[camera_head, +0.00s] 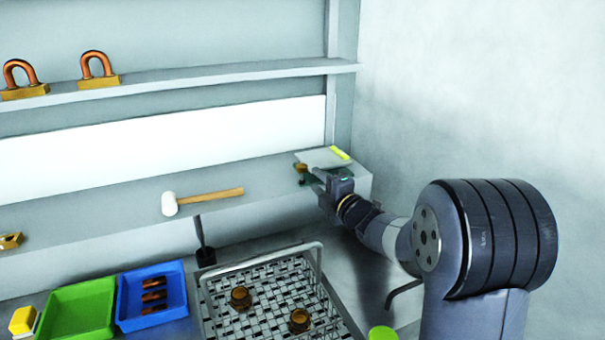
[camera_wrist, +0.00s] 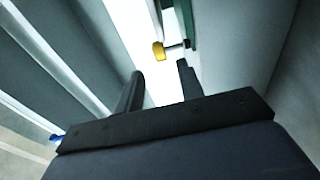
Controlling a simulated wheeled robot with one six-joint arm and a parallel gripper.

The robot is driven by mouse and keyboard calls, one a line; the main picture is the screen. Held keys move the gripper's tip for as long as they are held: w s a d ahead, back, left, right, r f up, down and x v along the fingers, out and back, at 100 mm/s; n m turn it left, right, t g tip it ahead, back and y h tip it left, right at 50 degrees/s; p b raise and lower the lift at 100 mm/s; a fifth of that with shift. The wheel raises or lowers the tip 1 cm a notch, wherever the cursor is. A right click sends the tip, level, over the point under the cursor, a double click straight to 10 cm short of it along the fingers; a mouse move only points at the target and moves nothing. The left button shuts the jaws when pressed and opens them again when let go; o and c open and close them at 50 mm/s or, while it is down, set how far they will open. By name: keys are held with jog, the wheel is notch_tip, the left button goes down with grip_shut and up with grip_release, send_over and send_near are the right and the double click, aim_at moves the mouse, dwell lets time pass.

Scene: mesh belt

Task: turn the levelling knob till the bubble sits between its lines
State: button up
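A pale levelling plate (camera_head: 318,158) sits at the right end of the grey ledge. A yellow-green bubble vial (camera_head: 340,153) lies on its far right edge; the bubble and its lines are too small to make out. A brass-coloured knob (camera_head: 301,168) is at the plate's near left corner. My gripper (camera_head: 316,179) is beside the knob, just to its lower right. In the wrist view, my gripper (camera_wrist: 160,73) has its two fingers apart with nothing between them. What looks like the knob (camera_wrist: 158,51) shows beyond the fingertips, between their lines.
A white-headed mallet (camera_head: 169,204) lies on the ledge to the left. Below are a mesh tray (camera_head: 208,292) with brown pieces, a blue tray (camera_head: 122,322) and a green tray (camera_head: 80,312). A wall stands close on the right. An upper shelf (camera_head: 200,77) holds copper loops.

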aim_at(305, 170)
jog(key=p+x, duration=0.1)
jog(key=x, duration=0.6)
jog(key=shift+w+p, duration=0.15)
jog(key=shift+p, duration=0.25)
jog(key=shift+c, duration=0.5)
grip_shut()
